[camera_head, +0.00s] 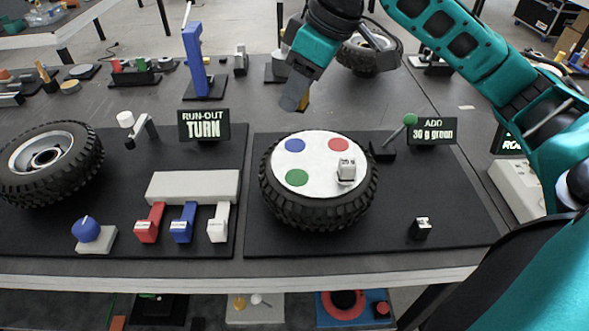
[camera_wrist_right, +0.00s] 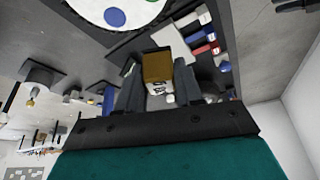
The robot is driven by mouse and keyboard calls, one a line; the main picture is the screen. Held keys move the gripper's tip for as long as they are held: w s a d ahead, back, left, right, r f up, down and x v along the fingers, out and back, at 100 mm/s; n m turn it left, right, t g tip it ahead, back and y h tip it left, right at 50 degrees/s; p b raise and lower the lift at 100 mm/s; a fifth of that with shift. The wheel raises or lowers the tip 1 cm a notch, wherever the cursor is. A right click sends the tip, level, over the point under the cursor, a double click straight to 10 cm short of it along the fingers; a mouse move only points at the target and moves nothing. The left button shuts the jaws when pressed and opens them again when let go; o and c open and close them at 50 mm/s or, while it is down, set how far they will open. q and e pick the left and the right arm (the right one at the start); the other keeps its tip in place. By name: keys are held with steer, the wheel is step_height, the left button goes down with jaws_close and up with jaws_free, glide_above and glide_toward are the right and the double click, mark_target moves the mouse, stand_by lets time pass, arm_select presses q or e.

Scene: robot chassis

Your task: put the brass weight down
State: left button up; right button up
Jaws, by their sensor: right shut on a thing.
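My right gripper (camera_head: 296,100) is above and behind the tyre with the white disc, at the far side of the black mat. In the wrist view my right gripper (camera_wrist_right: 158,85) is shut on the brass weight (camera_wrist_right: 157,66), a block with a gold-brown face and a white marked face. In the head view the brass weight (camera_head: 304,101) shows only as a small brownish patch at the fingertips. The white disc (camera_head: 320,160) has blue, red and green spots, and a silver weight (camera_head: 346,172) stands on its lower right. My left gripper is not in view.
A sign (camera_head: 433,131) reads "ADD 30 g green". A small black block (camera_head: 420,229) with a silver top sits on the right mat. Red, blue and white blocks (camera_head: 183,224) stand by a grey bar (camera_head: 193,186) on the left mat. The right mat's front right is mostly bare.

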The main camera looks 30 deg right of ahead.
mark_target(290, 176)
step_height(290, 176, down, 16)
steer(key=b, duration=0.3)
steer(key=shift+f, duration=0.1)
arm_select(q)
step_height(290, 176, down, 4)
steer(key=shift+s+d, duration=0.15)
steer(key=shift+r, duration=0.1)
arm_select(e)
steer(key=o, duration=1)
steer(key=shift+f, duration=0.15)
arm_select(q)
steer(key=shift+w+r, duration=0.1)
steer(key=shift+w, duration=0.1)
arm_select(e)
steer(key=shift+d+r, duration=0.1)
steer(key=shift+r, duration=0.3)
arm_select(q)
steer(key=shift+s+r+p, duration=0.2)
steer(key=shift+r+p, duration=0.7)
steer(key=shift+p, duration=0.05)
arm_select(e)
steer(key=v, duration=1.1)
steer(key=shift+s+r, duration=0.15)
steer(key=shift+r, duration=0.05)
